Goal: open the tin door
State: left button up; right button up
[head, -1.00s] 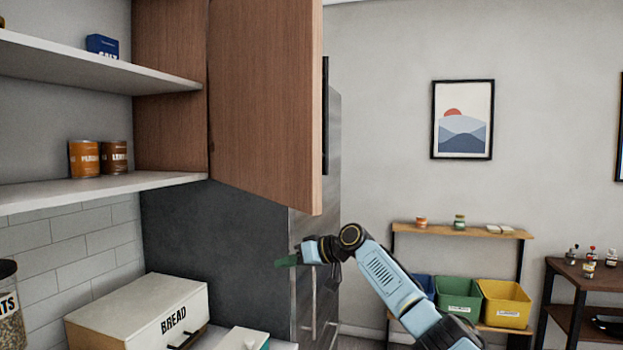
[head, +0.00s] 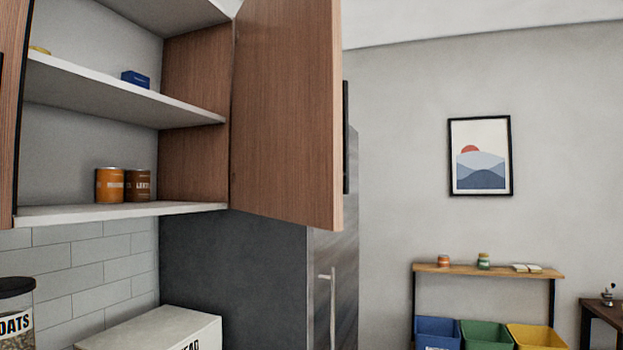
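The wooden cupboard door (head: 285,115) stands wide open, swung out to the right of the wall cupboard. Two tins, an orange one (head: 109,186) and a brown one (head: 138,186), stand side by side on the lower white shelf (head: 75,214). A dark vertical handle (head: 346,138) shows just beyond the door's right edge. Neither of my grippers is in the head view.
A blue box (head: 136,78) sits on the upper shelf (head: 100,92). Below are an oats jar (head: 15,318) and a white-topped bread box (head: 150,330). A tall dark fridge-like unit (head: 331,270) stands behind the door. Coloured bins (head: 485,333) stand far right.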

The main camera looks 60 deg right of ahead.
aim_at(289, 151)
jog(key=u, duration=1.25)
jog(key=k, duration=0.95)
jog(key=z, duration=1.65)
jog(key=i, duration=0.5)
